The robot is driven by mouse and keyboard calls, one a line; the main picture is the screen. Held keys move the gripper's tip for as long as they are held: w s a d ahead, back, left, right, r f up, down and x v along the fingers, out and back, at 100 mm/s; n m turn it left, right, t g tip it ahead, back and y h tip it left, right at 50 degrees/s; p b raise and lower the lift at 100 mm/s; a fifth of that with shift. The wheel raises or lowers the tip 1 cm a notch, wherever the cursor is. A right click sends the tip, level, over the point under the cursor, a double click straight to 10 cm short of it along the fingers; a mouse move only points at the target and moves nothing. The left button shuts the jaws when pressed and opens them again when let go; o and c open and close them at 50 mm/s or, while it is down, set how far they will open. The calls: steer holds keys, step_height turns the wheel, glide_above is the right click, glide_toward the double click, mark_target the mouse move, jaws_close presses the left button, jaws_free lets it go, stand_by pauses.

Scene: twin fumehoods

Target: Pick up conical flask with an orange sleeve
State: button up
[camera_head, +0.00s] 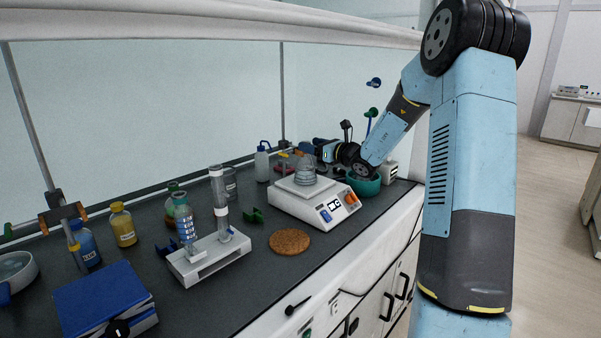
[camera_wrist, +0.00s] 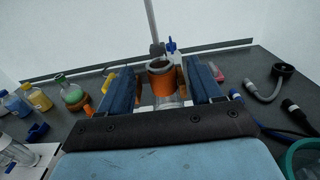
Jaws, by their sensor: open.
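The conical flask with an orange sleeve (camera_wrist: 162,84) stands upright between my two fingers in the wrist view. The sleeve wraps its upper part, and clear glass shows below it. My gripper (camera_wrist: 162,90) is open, with one blue finger on each side of the sleeve and small gaps visible. The flask's base is hidden by my gripper body. In the head view my gripper (camera_head: 326,152) reaches in at the back of the bench, behind the white balance. I cannot make out the orange sleeve there.
A clear glass flask (camera_head: 304,172) stands on the balance (camera_head: 315,203), close to my gripper. A green bowl (camera_head: 364,185) sits under my wrist. A green-filled round flask (camera_wrist: 70,92) and a metal rod (camera_wrist: 152,22) are nearby. Bare bench shows around the cork mat (camera_head: 290,241).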

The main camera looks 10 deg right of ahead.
steer(key=shift+w+a, duration=0.25)
steer(key=shift+w, duration=0.1)
steer(key=shift+c, duration=0.4)
jaws_close()
